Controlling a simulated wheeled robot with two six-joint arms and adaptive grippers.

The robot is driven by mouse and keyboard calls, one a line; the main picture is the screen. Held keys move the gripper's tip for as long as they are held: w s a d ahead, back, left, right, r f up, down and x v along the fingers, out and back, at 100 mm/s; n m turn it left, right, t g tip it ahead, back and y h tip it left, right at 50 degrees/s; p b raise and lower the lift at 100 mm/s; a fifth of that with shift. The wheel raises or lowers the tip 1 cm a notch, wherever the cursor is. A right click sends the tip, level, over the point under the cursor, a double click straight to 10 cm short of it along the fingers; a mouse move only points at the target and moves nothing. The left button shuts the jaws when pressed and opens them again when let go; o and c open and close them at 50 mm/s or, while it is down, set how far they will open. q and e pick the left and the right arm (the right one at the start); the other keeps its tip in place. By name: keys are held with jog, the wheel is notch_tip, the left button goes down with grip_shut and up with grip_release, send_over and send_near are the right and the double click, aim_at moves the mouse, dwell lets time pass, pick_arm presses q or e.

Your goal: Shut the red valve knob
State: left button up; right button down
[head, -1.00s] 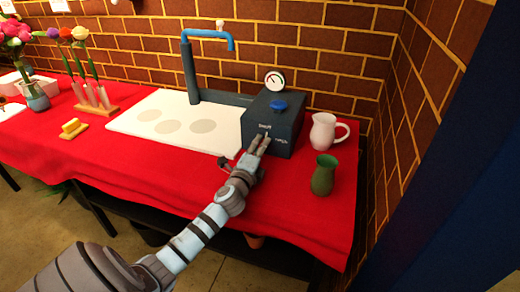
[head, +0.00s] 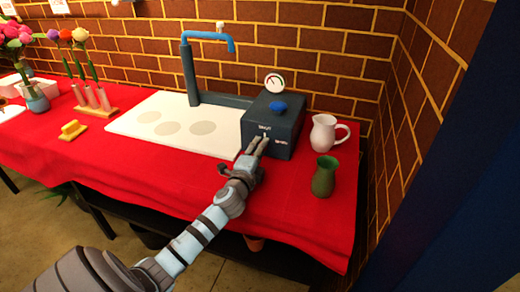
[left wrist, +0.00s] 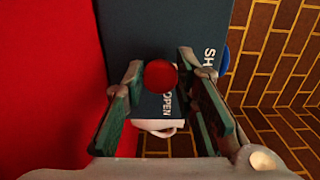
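The red valve knob (left wrist: 160,74) shows as a round red disc on the front of the dark valve box (head: 263,120). White words "SHUT" and "OPEN" are printed on the box face near it. In the left wrist view the knob sits between the two fingertips of my left gripper, with a visible gap on each side. My left gripper (head: 258,147) is open and points at the box front in the head view. It hides the knob there. My right gripper is not in view.
A blue tap (head: 189,70) rises behind a white board (head: 215,146). A white pitcher (head: 324,134) and green vase (head: 324,177) stand to the right. Flowers stand far left. Red cloth is clear in front.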

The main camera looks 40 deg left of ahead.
pick_arm(q)
jog(key=o, duration=0.4)
jog(key=shift+s, duration=0.1)
jog(key=v, duration=1.2)
